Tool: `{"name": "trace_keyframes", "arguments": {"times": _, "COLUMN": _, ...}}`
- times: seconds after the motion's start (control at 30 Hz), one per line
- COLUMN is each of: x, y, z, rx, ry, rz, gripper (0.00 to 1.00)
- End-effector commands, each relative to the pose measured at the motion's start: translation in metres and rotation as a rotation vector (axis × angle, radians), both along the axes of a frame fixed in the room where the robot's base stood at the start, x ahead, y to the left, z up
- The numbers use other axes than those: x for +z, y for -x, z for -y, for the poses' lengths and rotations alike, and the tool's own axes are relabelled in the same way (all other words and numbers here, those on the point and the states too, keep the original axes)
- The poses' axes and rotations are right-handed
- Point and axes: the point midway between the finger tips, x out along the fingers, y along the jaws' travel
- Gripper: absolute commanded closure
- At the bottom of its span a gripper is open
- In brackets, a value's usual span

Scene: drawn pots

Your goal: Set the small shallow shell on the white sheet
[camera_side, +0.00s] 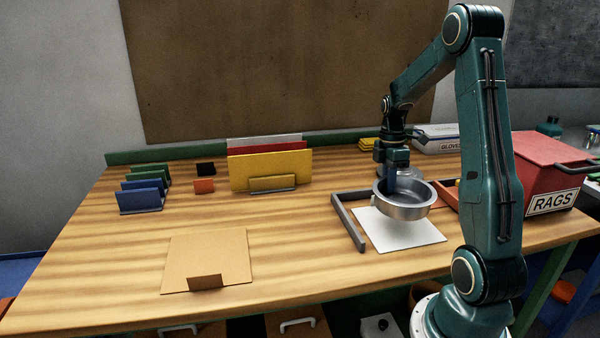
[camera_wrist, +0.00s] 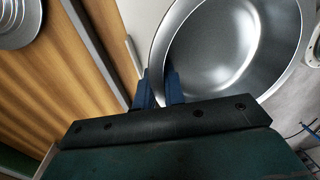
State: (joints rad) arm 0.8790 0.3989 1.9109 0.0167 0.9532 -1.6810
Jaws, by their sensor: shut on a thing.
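The small shallow shell (camera_side: 405,211) is a round, open, silvery metal bowl, roughly level with its opening up. My gripper (camera_side: 391,186) is shut on its rim; in the wrist view the two blue fingertips (camera_wrist: 159,88) pinch the wall of the shell (camera_wrist: 225,50) at its left side. The white sheet (camera_side: 408,241) lies flat on the bench under the shell. The shell appears slightly above the sheet, with a soft shadow below it; the exact gap is hard to tell. The shell hides the sheet's back part.
A dark grey bar frame (camera_side: 348,224) borders the sheet on the left and back. Another metal piece (camera_wrist: 18,20) stands behind, partly hidden by my gripper in the side view. A red RAGS box (camera_side: 545,165) stands right. A tan board (camera_side: 215,255) lies left.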

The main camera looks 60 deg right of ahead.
Motion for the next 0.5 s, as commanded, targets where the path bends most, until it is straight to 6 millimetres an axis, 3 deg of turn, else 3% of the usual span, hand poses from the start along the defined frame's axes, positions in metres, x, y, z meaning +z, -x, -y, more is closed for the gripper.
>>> {"name": "trace_keyframes", "arguments": {"times": 0.5, "x": -0.026, "y": 0.0, "z": -0.001, "rx": -0.001, "ry": -0.002, "rz": -0.002, "gripper": 1.0}}
